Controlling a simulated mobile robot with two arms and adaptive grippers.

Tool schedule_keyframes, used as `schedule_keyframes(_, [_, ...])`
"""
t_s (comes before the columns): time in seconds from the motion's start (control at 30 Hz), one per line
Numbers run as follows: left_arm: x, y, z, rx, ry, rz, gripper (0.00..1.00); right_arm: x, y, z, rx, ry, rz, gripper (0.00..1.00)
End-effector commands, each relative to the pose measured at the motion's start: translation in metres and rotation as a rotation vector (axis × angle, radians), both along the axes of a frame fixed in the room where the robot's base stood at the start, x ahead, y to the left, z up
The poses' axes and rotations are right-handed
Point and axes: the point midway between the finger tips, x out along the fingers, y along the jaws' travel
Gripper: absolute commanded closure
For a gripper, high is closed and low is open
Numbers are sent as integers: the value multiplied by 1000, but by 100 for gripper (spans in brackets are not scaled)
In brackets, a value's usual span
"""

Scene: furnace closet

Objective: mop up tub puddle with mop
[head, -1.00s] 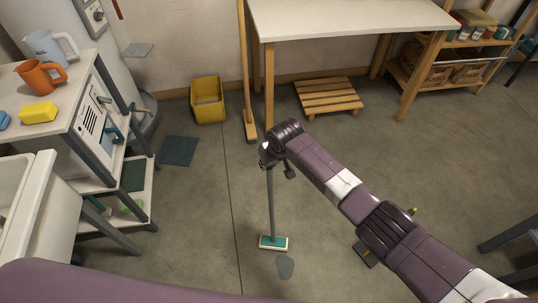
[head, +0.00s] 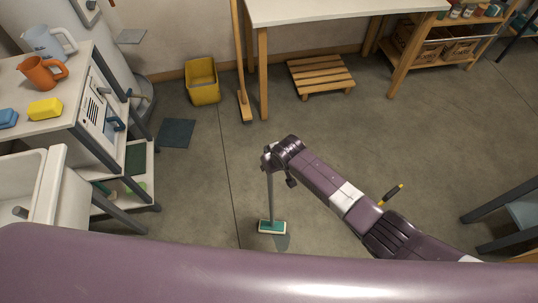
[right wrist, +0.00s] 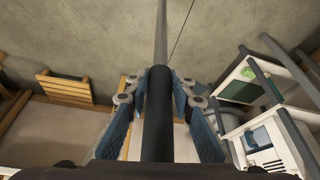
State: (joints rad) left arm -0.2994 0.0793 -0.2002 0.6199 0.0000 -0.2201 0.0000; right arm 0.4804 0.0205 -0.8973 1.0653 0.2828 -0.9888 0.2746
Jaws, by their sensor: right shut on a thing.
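The mop has a grey pole and a flat green-and-white head (head: 272,227) low over or on the concrete floor; contact is unclear. A dark puddle (head: 282,243) shows just below and right of the mop head, its upper edge partly hidden by it. My right gripper (head: 270,160) is at the top of the pole. In the right wrist view, my right gripper (right wrist: 157,105) is shut on the mop's dark handle (right wrist: 157,135), with a blue-grey finger on each side. The pole runs away from the fingers. My left gripper is not in view.
A white tub (head: 52,195) and a counter (head: 70,68) with jugs and sponges stand at left. A yellow bin (head: 202,82), a broom (head: 241,95), a table (head: 345,12) and a wooden slatted platform (head: 321,76) are at the back. A blue-grey seat (head: 525,215) stands at right.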

Motion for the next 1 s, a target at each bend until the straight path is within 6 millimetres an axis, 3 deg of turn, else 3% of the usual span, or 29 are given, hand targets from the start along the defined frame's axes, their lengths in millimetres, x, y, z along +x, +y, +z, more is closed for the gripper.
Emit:
schedule_keyframes(0.1, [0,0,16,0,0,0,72,-10,-4,5,2,-2,-1,100])
schedule_keyframes(0.4, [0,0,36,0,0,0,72,-33,-13,5,7,-13,0,100])
schedule_keyframes(0.83, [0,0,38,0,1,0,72,-37,-14,3,9,-16,0,100])
schedule_keyframes(1.0, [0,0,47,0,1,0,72,-47,-17,4,11,-16,-1,100])
